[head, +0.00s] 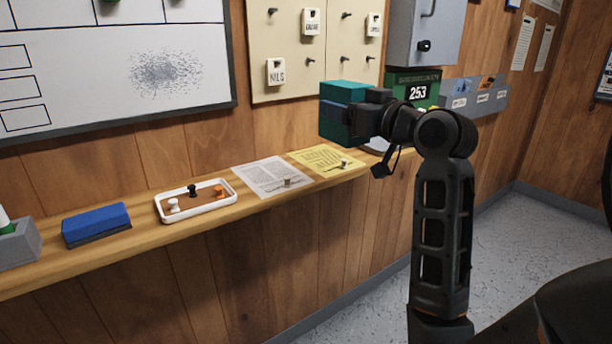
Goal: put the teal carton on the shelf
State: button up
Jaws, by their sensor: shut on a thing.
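The teal carton (345,88) is held up at the end of my arm, above the right part of the wooden shelf (143,222) along the wall. My gripper (347,106) is shut on the carton, reaching it from the right. A dark blue finger covers part of the carton's side. The carton looks roughly level and apart from the shelf. How high it is above the shelf is hard to tell from this view.
On the shelf are a blue eraser (96,224), a white-rimmed tray (213,207) with small pegs, a white sheet (268,177), a yellow sheet (325,157) and a grey holder (18,243). A grey cabinet (408,30) and a green 253 sign (414,88) are near the gripper.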

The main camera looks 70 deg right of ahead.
jog(key=shift+w+d+f+b, duration=0.25)
jog(key=shift+w+d+f, duration=0.55)
jog(key=shift+w+f, duration=1)
jog(key=shift+w+d+f+b, duration=0.3)
jog(key=shift+w+d+f, duration=0.45)
jog(key=shift+w+f, duration=1)
jog(key=shift+w+d+f+b, duration=0.25)
jog(key=shift+w+d+f, duration=0.55)
jog(key=shift+w+f, duration=1)
jog(key=shift+s+f, duration=0.15)
jog(key=shift+f, duration=0.05)
jog(key=shift+f+b, duration=0.35)
jog(key=shift+f, duration=0.05)
jog(key=o, duration=1.1)
